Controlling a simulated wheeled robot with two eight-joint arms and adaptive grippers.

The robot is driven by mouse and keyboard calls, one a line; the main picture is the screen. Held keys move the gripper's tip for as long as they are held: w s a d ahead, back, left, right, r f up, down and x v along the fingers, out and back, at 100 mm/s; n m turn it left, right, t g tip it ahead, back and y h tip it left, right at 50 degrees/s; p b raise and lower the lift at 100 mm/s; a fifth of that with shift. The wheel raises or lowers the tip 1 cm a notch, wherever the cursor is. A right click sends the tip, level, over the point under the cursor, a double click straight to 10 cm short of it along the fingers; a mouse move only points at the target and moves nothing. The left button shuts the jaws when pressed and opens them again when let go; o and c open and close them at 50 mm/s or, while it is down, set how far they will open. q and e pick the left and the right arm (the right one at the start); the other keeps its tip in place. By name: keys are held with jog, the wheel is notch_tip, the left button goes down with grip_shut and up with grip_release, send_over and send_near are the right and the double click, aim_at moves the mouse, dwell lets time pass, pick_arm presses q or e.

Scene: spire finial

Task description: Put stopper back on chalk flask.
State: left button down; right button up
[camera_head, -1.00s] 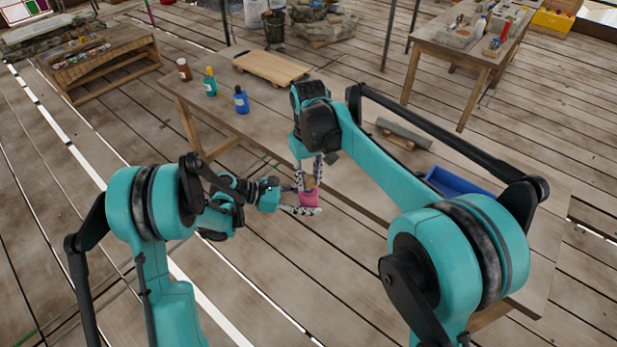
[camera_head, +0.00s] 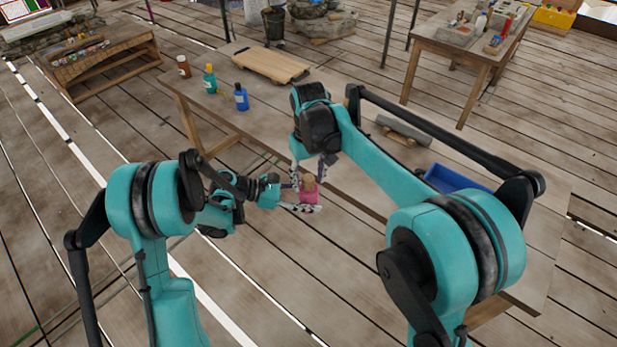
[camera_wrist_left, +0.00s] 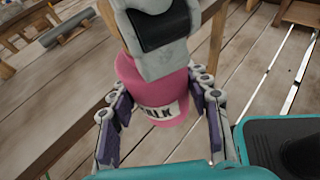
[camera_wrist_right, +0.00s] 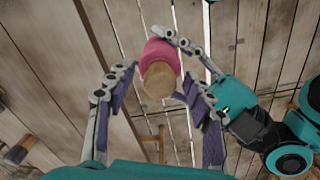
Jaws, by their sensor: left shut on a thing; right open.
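The pink chalk flask (camera_head: 309,196) is in my left gripper (camera_wrist_left: 155,100), which is shut around its body. The flask is held in the air in front of the table's near edge. Part of its white label shows in the left wrist view (camera_wrist_left: 160,113). The tan cork stopper (camera_wrist_right: 160,82) sits at the flask's mouth; how deep it sits I cannot tell. My right gripper (camera_head: 308,174) is open above the flask. Its fingers stand on either side of the stopper with gaps. In the left wrist view one right finger hides the flask's top.
The long wooden table (camera_head: 265,127) bears a brown jar (camera_head: 184,67), a teal bottle (camera_head: 210,80), a blue bottle (camera_head: 241,98), a wooden board (camera_head: 271,65), a grey cylinder on a stand (camera_head: 404,129) and a blue tray (camera_head: 455,181). The table's left part has free room.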

notch_tip(320, 180, up, 12)
dwell(0.6)
jog(key=s+d+f+m+t, duration=0.2)
jog(key=s+d+m+t, duration=0.15)
jog(key=s+d, duration=0.75)
jog(key=s+d+f+m+t, duration=0.2)
jog(key=s+d+f+t, duration=0.1)
jog(key=s+d+f, duration=0.5)
jog(key=shift+s+d+f+t, duration=0.35)
jog(key=shift+s+f, duration=0.45)
jog(key=shift+s, duration=0.1)
